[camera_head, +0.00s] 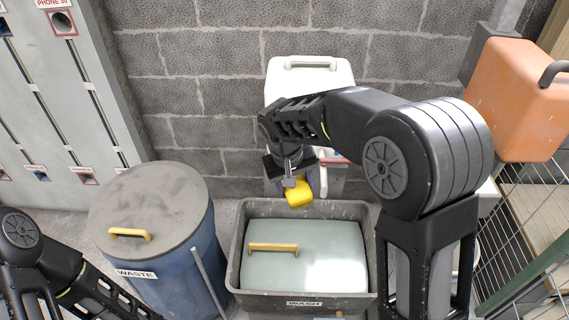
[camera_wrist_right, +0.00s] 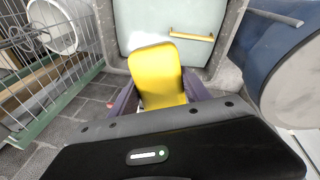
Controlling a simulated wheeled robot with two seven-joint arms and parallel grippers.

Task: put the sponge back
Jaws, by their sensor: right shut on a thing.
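The yellow sponge (camera_head: 300,195) is held in my right gripper (camera_head: 292,180), above the back edge of the wash tub. In the right wrist view the sponge (camera_wrist_right: 156,72) sticks out between the two purple fingers of my right gripper (camera_wrist_right: 162,100). The grey tub (camera_head: 233,262) labelled WASH stands on the floor, with a pale lid (camera_head: 330,262) with a yellow handle filling its opening. My left arm shows at the lower left, but its gripper is out of frame.
A blue WASTE bin (camera_head: 155,278) with a grey lid (camera_head: 150,200) stands left of the tub. A white container (camera_head: 310,75) is by the block wall. An orange can (camera_head: 515,100) and a wire cage (camera_head: 525,210) are at the right.

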